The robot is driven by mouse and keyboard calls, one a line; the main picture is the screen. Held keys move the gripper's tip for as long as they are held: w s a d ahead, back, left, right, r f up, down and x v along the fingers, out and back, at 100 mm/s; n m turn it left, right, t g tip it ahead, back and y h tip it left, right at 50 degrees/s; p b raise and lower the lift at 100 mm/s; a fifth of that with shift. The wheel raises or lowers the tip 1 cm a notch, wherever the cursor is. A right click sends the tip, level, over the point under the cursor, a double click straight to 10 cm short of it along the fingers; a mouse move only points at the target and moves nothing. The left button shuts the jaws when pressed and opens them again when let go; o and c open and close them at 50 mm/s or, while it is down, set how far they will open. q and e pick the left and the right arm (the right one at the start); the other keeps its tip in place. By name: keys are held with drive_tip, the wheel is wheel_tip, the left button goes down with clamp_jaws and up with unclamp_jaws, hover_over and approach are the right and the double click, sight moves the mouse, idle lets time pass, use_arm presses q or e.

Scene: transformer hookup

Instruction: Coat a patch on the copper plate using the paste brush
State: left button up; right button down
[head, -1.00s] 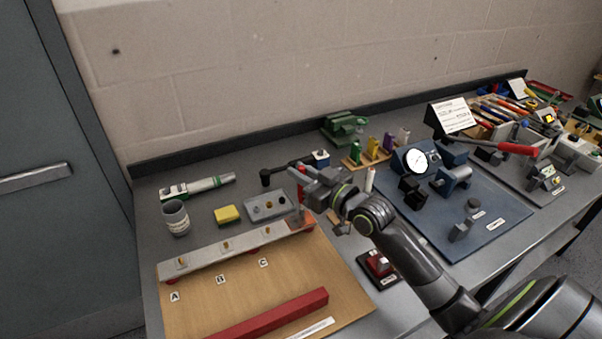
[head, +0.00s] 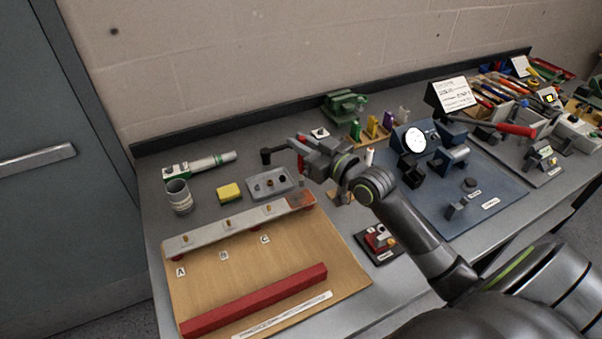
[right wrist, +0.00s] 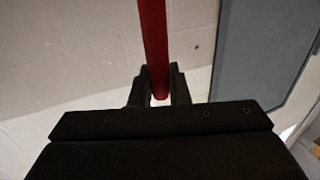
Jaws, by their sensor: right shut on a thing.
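My right gripper (head: 304,150) is shut on a thin red handle, which shows clearly in the right wrist view (right wrist: 153,40) between the two dark fingers (right wrist: 158,88). I take this to be the paste brush; its lower end is small and unclear in the head view. The gripper is above the right end of a long grey bar, where a copper-coloured plate (head: 300,200) lies. The plate's face looks reddish brown; I cannot tell whether the brush touches it or whether paste covers it. A grey labelled cup (head: 179,196) stands at the left. My left gripper is out of view.
The grey bar (head: 205,235) lies on a wooden board marked A, B and C, with a red bar (head: 255,300) nearer me. A yellow block (head: 229,191), a grey tray (head: 256,187) and a green-white tube (head: 198,165) lie behind. A blue gauge fixture (head: 440,150) stands right.

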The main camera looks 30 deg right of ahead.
sight(301, 159)
drive_tip(key=shift+f, duration=0.1)
drive_tip(key=shift+s+a+f+b, duration=0.15)
drive_tip(key=shift+s+f+b, duration=0.1)
drive_tip(key=shift+f+b, duration=0.2)
drive_tip(key=shift+s+a+f+b, duration=0.2)
drive_tip(key=shift+f+b, duration=0.2)
drive_tip(key=shift+f, duration=0.2)
drive_tip(key=shift+s+a+f+b, duration=0.1)
drive_tip(key=shift+s+f+b, duration=0.15)
drive_tip(key=shift+f+b, duration=0.55)
drive_tip(key=shift+f, duration=0.1)
drive_tip(key=shift+d, duration=0.15)
drive_tip(key=shift+a, duration=0.5)
idle(0.3)
drive_tip(key=shift+d, duration=0.1)
drive_tip(key=shift+d, duration=0.65)
drive_tip(key=shift+a, duration=0.15)
